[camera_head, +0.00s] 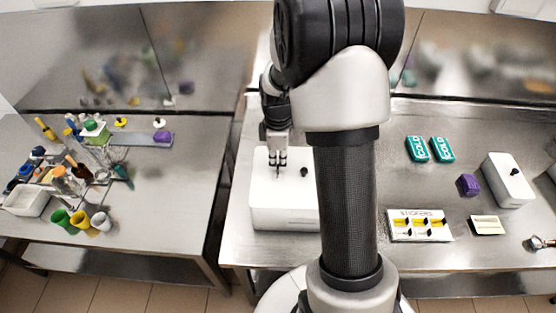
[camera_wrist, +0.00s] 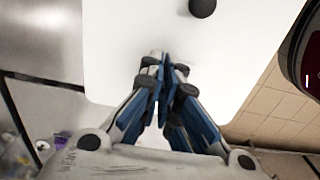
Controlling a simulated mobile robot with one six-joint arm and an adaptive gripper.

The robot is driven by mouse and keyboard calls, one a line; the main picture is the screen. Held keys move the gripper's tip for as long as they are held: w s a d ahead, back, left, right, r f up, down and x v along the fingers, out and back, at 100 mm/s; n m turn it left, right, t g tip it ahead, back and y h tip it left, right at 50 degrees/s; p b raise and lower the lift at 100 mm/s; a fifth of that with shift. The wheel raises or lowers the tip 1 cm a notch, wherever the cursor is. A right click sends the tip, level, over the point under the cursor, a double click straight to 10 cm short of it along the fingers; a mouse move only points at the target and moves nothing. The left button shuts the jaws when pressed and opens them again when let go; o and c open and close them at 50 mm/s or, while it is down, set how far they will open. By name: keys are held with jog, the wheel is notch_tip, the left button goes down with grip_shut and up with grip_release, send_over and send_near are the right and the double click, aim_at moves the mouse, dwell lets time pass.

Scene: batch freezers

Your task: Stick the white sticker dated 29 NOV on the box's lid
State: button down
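A large white box (camera_head: 284,213) with a black knob (camera_head: 304,171) on its flat lid stands on the middle bench. The lid (camera_wrist: 125,30) fills much of the wrist view, with the knob (camera_wrist: 202,7) at the top. My gripper (camera_head: 277,165) points down over the lid, left of the knob. In the wrist view my gripper's fingertips (camera_wrist: 166,66) are drawn together low over the lid or touching it; I cannot tell which. No sticker or date can be made out at the fingertips. A white card marked STICKERS (camera_head: 419,237) lies on the bench to the right.
A smaller white card (camera_head: 488,225), a purple block (camera_head: 468,185), two teal COLD packs (camera_head: 430,149) and a smaller white box (camera_head: 509,181) are on the right. Cups (camera_head: 80,220) and tools crowd the left bench. A gap separates the benches.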

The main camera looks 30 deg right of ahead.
jog(key=c, duration=2.3)
grip_release()
jog(key=o, duration=0.6)
jog(key=shift+o, duration=0.3)
jog(key=o, duration=0.5)
jog(key=shift+r+p, duration=2.7)
jog(key=shift+r, duration=0.85)
